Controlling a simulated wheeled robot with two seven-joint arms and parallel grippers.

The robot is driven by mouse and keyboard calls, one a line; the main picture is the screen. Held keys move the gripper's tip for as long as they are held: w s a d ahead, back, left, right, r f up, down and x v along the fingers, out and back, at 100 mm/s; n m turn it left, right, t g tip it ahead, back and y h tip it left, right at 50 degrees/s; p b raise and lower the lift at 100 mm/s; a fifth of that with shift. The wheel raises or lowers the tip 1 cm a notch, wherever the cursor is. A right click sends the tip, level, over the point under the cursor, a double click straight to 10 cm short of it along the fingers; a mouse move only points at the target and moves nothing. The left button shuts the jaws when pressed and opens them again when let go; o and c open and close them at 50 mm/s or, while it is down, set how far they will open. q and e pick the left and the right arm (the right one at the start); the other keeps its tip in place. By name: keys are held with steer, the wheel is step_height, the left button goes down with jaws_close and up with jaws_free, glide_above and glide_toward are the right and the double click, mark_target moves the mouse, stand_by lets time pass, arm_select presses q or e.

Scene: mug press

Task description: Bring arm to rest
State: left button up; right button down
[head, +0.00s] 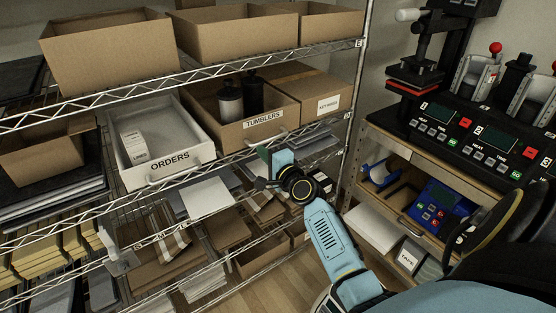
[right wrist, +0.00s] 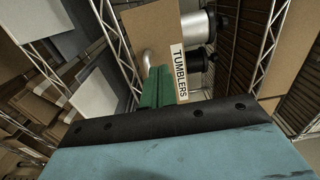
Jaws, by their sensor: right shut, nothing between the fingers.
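My right arm reaches in from the lower right in the head view. Its gripper (head: 266,158) is in front of the shelf, just below the TUMBLERS bin (head: 222,136). In the right wrist view the green fingers of the gripper (right wrist: 155,88) are together with nothing between them. The TUMBLERS bin (right wrist: 148,32) and its label are close beyond the fingertips there. I cannot tell whether the fingers touch the bin or its handle. My left gripper is not in view.
The wire shelf holds the ORDERS bin (head: 160,150), cardboard boxes and flat packs. Two tumblers (head: 230,101) stand in the TUMBLERS bin. At the right is a bench with mug presses (head: 475,130) and a blue device (head: 440,203) below. Wooden floor shows between.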

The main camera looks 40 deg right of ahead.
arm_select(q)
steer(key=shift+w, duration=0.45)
arm_select(e)
steer(key=s, duration=0.5)
steer(key=shift+a, duration=0.25)
